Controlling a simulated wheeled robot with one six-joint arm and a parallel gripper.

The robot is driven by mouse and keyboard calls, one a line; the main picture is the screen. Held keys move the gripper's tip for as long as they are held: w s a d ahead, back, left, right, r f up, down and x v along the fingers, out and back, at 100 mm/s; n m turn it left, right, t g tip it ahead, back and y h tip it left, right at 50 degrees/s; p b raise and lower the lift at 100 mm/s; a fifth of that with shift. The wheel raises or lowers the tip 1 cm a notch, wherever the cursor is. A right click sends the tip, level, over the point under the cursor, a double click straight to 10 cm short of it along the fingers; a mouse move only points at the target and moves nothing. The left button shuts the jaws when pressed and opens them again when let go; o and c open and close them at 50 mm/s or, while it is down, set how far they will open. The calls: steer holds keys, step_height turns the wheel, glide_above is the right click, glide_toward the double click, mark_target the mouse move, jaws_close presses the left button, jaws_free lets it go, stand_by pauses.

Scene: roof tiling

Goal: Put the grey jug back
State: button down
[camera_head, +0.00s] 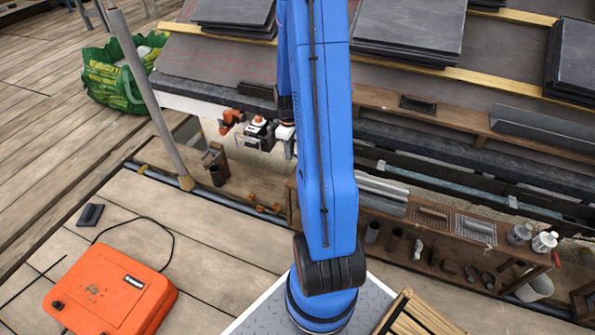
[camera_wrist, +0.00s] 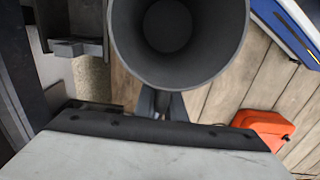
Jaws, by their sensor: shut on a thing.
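The grey jug (camera_wrist: 190,72) shows large at the top of the wrist view, its round open mouth turned toward the camera. My gripper (camera_wrist: 162,103) is shut on it; the dark fingers meet the jug's near side, and the grip itself is partly hidden behind the rim. In the head view my blue arm stands in front, and I cannot make out the gripper or the held jug there.
Planks surround an orange case (camera_head: 110,292), also in the wrist view (camera_wrist: 264,127). A wooden rack (camera_head: 455,248) holds tools and bottles at right. A grey pole (camera_head: 150,95) and green bag (camera_head: 125,75) stand left. A dark cup (camera_head: 217,175) stands near the gutter edge.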

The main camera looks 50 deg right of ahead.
step_height(320, 180, down, 7)
stand_by(0.6)
steer(key=shift+f, duration=0.15)
steer(key=c, duration=1.8)
jaws_free()
step_height(320, 180, up, 12)
steer(key=shift+r, duration=0.15)
steer(key=s+a+r+m+t, duration=0.1)
steer(key=s+a+r, duration=0.1)
steer(key=a+r, duration=0.7)
steer(key=s+a+r+m+t, duration=0.1)
steer(key=s+a+r, duration=0.2)
steer(key=a+r, duration=0.55)
steer(key=s+a+r+t, duration=0.1)
steer(key=s+a+r, duration=0.2)
steer(key=s+a, duration=0.1)
steer(key=s+a+r+m+t, duration=0.1)
steer(key=s+a+r, duration=0.2)
steer(key=s, duration=0.3)
steer(key=s+a+r+m, duration=0.1)
steer(key=s+a+r, duration=0.2)
steer(key=s+a, duration=0.2)
steer(key=shift+s+t, duration=0.25)
steer(key=shift+t, duration=0.15)
